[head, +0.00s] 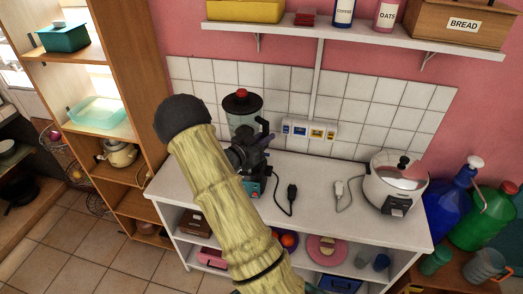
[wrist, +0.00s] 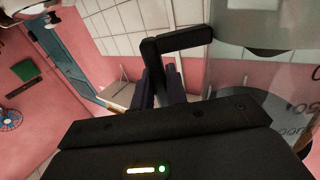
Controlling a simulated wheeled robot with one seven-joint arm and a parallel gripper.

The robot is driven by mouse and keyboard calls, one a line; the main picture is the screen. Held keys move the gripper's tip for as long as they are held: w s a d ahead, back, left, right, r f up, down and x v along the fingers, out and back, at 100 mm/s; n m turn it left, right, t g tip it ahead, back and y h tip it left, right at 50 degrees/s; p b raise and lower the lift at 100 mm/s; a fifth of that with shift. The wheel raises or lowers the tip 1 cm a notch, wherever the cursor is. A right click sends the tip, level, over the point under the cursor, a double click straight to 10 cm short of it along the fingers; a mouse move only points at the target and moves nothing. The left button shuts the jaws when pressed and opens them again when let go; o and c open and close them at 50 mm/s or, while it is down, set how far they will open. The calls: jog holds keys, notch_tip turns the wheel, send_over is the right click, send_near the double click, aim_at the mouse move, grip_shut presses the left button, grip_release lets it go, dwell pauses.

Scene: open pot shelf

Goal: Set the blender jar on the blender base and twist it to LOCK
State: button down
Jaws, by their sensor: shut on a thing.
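The blender jar (head: 243,104) is clear, with a dark lid and red cap, and stands about upright over the counter in the head view. Its clear wall with printed marks fills the right of the wrist view (wrist: 285,110). My gripper (head: 262,142) is shut on the jar's black handle (wrist: 178,41); the dark fingers also show in the wrist view (wrist: 163,84). The blender base (head: 254,187) is a small teal patch below, mostly hidden by my gripper and arm. I cannot tell whether the jar touches the base or how it is turned.
A black plug lies on the white counter (head: 318,190) right of the base. A rice cooker (head: 395,184) stands farther right. A socket strip (head: 309,130) is on the tiled wall behind. A wall shelf (head: 350,37) hangs above. A wooden shelf unit (head: 130,85) is at left.

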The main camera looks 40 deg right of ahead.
jog(key=shift+w+f, duration=0.4)
jog(key=shift+f, duration=0.25)
jog(key=shift+s+f, duration=0.25)
jog(key=shift+f, duration=0.1)
notch_tip(320, 180, down, 4)
jog(key=shift+w+r+b, duration=0.15)
jog(key=shift+r+b, duration=0.05)
jog(key=shift+b, duration=0.45)
jog(key=shift+f, duration=0.65)
